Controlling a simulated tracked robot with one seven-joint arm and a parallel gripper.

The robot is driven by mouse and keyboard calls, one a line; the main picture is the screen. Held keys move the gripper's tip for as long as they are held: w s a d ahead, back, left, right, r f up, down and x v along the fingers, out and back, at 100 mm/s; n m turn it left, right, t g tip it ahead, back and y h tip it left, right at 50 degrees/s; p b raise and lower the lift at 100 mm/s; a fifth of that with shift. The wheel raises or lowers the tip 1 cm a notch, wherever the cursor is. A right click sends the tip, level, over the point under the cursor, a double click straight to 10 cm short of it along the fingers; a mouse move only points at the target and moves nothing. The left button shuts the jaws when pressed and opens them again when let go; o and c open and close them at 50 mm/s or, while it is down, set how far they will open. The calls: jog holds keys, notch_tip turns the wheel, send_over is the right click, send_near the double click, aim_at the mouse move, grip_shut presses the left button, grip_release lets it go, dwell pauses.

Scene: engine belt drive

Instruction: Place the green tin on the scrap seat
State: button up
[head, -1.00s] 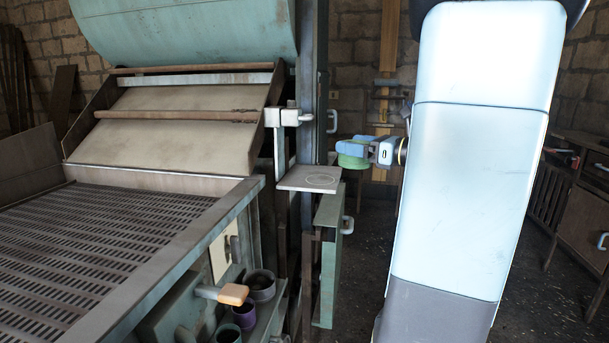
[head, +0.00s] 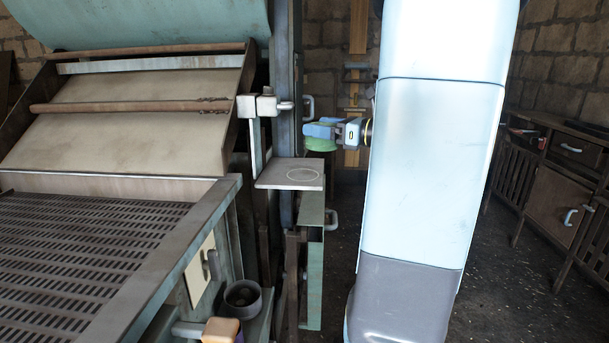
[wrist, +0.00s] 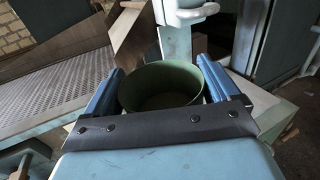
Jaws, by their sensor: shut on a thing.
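The green tin (head: 321,145) is held upright in the air by my gripper (head: 324,131). In the wrist view, the open-topped, empty-looking tin (wrist: 160,88) sits between the two blue fingers, which are shut on its sides. A flat grey plate with a drawn pale ring (head: 290,181), which looks like the scrap seat, juts from the machine's post. The tin is above this plate and slightly right of the ring, with a visible gap beneath it. In the wrist view, the tin and fingers hide most of what lies below.
A pale clamp-like bracket (head: 260,105) stands just above and left of the plate, on the machine's side. The slotted machine bed (head: 80,250) fills the left. A dark cup (head: 243,297) sits on a lower ledge. A wooden bench (head: 560,180) stands far right; open floor lies between.

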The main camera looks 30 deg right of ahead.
jog(key=w+f, duration=0.3)
jog(key=w, duration=0.1)
jog(key=w+d+f, duration=0.1)
jog(key=w+f, duration=0.1)
jog(key=w, duration=0.2)
jog(key=w+d+f, duration=0.1)
jog(key=w+f, duration=0.2)
jog(key=w, duration=0.1)
jog(key=shift+w+f, duration=0.35)
jog(key=shift+w, duration=0.05)
jog(key=shift+w+f, duration=0.35)
jog(key=shift+f, duration=0.15)
notch_tip(320, 180, down, 3)
jog(key=shift+w+f, duration=0.15)
jog(key=shift+f, duration=0.05)
jog(key=o, duration=0.8)
jog(key=shift+d, duration=0.1)
